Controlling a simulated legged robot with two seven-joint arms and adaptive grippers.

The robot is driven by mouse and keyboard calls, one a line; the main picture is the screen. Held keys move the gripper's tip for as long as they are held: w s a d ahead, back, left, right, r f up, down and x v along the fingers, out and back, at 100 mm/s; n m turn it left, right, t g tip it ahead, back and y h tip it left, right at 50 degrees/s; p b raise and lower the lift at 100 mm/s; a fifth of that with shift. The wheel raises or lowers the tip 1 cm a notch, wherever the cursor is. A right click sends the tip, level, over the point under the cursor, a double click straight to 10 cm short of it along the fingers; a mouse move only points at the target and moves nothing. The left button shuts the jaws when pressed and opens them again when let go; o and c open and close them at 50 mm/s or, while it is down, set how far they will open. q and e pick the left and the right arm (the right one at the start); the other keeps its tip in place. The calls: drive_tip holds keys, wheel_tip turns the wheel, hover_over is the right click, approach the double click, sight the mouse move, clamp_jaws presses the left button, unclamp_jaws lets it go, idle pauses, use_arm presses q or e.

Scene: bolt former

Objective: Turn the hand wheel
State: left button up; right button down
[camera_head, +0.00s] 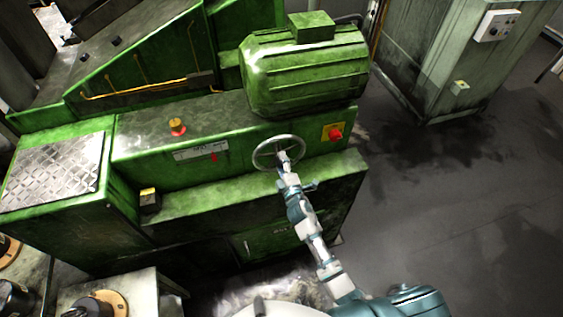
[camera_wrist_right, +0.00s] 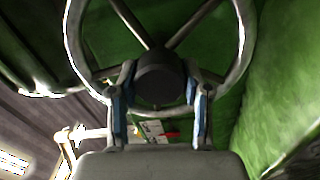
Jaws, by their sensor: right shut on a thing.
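The grey metal hand wheel (camera_head: 258,153) is mounted on the front of the green machine. In the right wrist view its rim (camera_wrist_right: 73,45), spokes and dark hub (camera_wrist_right: 160,78) fill the upper middle. My right gripper (camera_head: 284,163) is at the wheel, reaching it from below. In the wrist view the right gripper's fingers (camera_wrist_right: 159,92) stand on either side of the hub, at the lower part of the wheel, and are shut on it. The exact contact points are partly hidden. My left gripper is not in view.
A red knob on a yellow plate (camera_head: 335,133) is right of the wheel. A green motor housing (camera_head: 305,75) is above it. A red button (camera_head: 177,127) and a ledge (camera_head: 220,193) are left of it. The floor (camera_head: 460,200) at right is open.

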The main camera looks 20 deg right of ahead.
drive_tip(key=n, duration=0.5)
drive_tip(key=shift+d+f+n, duration=0.1)
drive_tip(key=shift+f+n, duration=0.15)
drive_tip(key=shift+n, duration=0.05)
drive_tip(key=shift+p, duration=0.3)
drive_tip(key=c, duration=0.6)
unclamp_jaws()
drive_tip(key=shift+o, duration=0.4)
drive_tip(key=shift+w, duration=0.2)
drive_tip(key=shift+s+r, duration=0.1)
drive_tip(key=s, duration=1.1)
drive_tip(key=shift+s+d, duration=0.25)
drive_tip(key=shift+s, duration=0.15)
